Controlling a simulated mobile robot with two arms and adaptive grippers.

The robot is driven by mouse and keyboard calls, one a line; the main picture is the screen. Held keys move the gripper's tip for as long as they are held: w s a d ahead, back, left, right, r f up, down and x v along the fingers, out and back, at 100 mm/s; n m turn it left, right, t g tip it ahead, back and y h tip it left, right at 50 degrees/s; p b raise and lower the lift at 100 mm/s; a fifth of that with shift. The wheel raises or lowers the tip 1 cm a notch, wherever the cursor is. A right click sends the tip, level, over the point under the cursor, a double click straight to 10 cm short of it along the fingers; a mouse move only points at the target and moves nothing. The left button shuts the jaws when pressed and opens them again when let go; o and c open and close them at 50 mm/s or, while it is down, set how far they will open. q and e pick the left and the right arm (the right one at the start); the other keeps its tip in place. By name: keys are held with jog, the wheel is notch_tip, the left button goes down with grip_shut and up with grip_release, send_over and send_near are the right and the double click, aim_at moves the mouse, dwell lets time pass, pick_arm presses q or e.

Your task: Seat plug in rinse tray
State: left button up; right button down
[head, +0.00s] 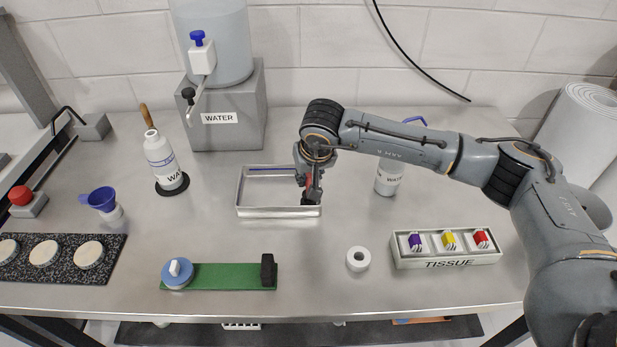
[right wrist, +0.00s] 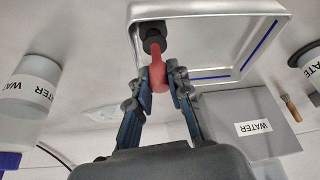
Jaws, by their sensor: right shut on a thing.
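The rinse tray (head: 262,212) is a shallow metal tray with a blue line inside, mid-bench; it also shows in the right wrist view (right wrist: 222,84). My right gripper (head: 311,188) reaches down over the tray's right front corner. In the right wrist view, its fingers (right wrist: 159,74) are shut on the red grip of the plug (right wrist: 157,62). The plug's black end (right wrist: 152,40) points into the tray corner. I cannot tell if it is in a hole; any drain is hidden behind the plug. My left gripper is out of view.
A wash bottle (head: 388,179) stands behind my right arm. A water container (head: 222,125) is behind the tray.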

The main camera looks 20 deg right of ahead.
jog(key=shift+f+b, duration=0.95)
jog(key=shift+f, duration=0.05)
dwell(0.9)
jog(key=c, duration=1.2)
grip_release()
jog(key=shift+o, duration=0.2)
